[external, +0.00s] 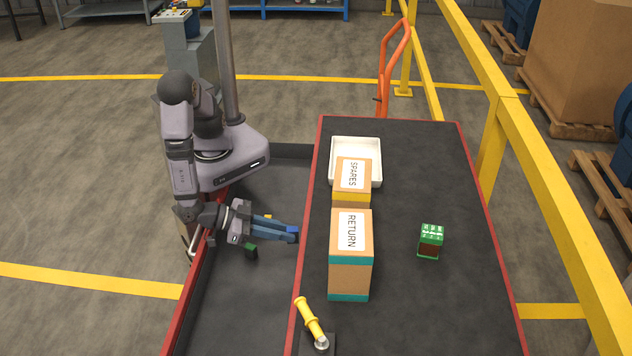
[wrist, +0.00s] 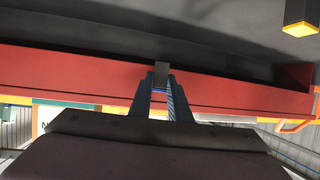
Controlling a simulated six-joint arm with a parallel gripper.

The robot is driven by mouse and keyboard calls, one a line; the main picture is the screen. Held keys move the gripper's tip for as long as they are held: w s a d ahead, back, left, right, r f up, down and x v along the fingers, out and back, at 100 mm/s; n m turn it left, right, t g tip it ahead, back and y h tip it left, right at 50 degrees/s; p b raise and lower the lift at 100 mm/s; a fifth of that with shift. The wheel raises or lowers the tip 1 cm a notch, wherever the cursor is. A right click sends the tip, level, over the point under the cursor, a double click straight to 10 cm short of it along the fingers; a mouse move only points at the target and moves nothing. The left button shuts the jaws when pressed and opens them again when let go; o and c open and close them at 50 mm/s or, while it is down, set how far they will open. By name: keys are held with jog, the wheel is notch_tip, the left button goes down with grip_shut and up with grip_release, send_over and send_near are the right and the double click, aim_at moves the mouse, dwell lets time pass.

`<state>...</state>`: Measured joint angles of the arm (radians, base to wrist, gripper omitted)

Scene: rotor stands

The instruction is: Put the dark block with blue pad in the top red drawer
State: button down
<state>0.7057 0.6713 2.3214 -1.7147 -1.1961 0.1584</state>
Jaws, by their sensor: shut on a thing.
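My gripper (external: 284,231) reaches to the right over the open red drawer (external: 228,305), with its fingertips close to the table's red front edge. It is shut on the dark block with blue pad (external: 294,235). In the wrist view, the block (wrist: 161,72) is pinched between the fingertips of my gripper (wrist: 160,88), in front of a red band. The blue pad shows only as a thin strip there. The drawer's dark floor shows behind and below the block in the external view. I cannot tell how high the block is above that floor.
A dark block with green pad (external: 251,251) is below my gripper. A dark block with yellow pad (wrist: 301,14) is at the wrist view's upper right. The table holds a RETURN box (external: 349,270), SPARES box (external: 352,196), white tray (external: 355,143), green item (external: 431,240) and yellow handle (external: 310,318).

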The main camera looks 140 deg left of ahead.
jog(key=shift+f, duration=2.3)
jog(key=shift+r, duration=0.15)
